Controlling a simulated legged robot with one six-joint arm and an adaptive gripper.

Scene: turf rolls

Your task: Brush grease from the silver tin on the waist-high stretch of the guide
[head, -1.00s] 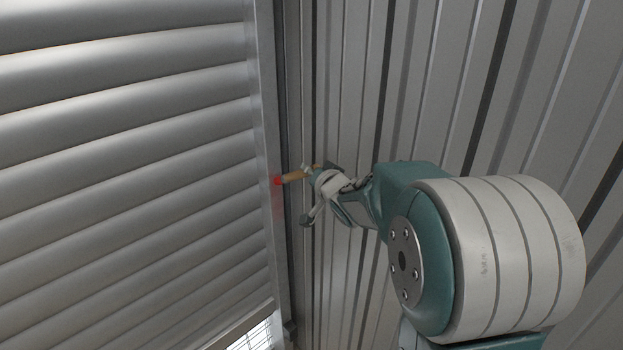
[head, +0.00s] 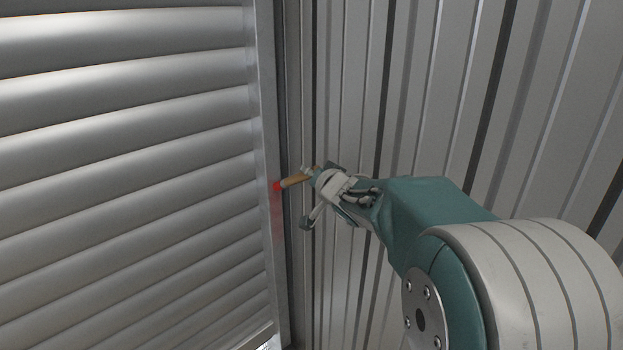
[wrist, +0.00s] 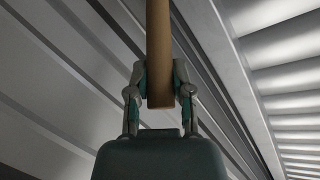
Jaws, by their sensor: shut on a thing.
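My gripper (head: 312,196) is shut on the brush (head: 296,180), a tan wooden stick with a red tip. In the wrist view the fingers (wrist: 160,85) clamp the brush handle (wrist: 159,50) from both sides. The guide (head: 270,170) is the upright metal rail at the shutter's right edge. The red tip is at the guide's face, and a faint reddish tint shows on the rail just below it. I cannot tell whether the tip touches, or whether the tint is grease or reflection. The brush's tip is out of the wrist view. The silver tin is in neither view.
The slatted roller shutter (head: 130,190) fills the left of the head view. A ribbed metal wall (head: 420,80) stands right of the guide, close behind my arm. A bright gap shows at the shutter's lower end.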

